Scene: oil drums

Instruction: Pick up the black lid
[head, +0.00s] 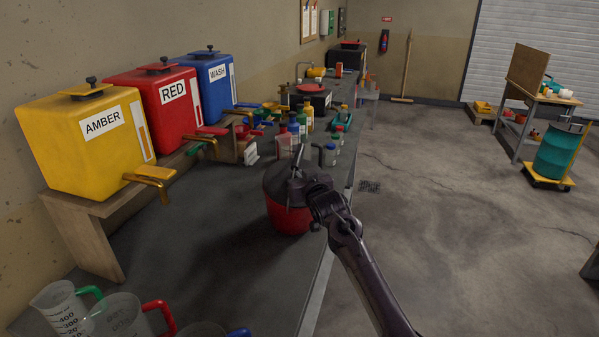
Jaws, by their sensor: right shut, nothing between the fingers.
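A black lid (274,178) sits on top of a red bucket (289,218) on the dark bench, near its right edge. My right gripper (293,183) is at the lid's right part in the picture, with its arm coming in from the lower right. Its fingers are shut with nothing between them. They hide part of the lid, and I cannot tell whether they touch it. My left gripper is not in view.
Yellow AMBER (62,142), red RED and blue WASH tanks stand on a wooden shelf at the left. Several bottles (293,128) stand behind the bucket. Measuring jugs (118,318) are at the front left. The bench around the bucket's left is clear.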

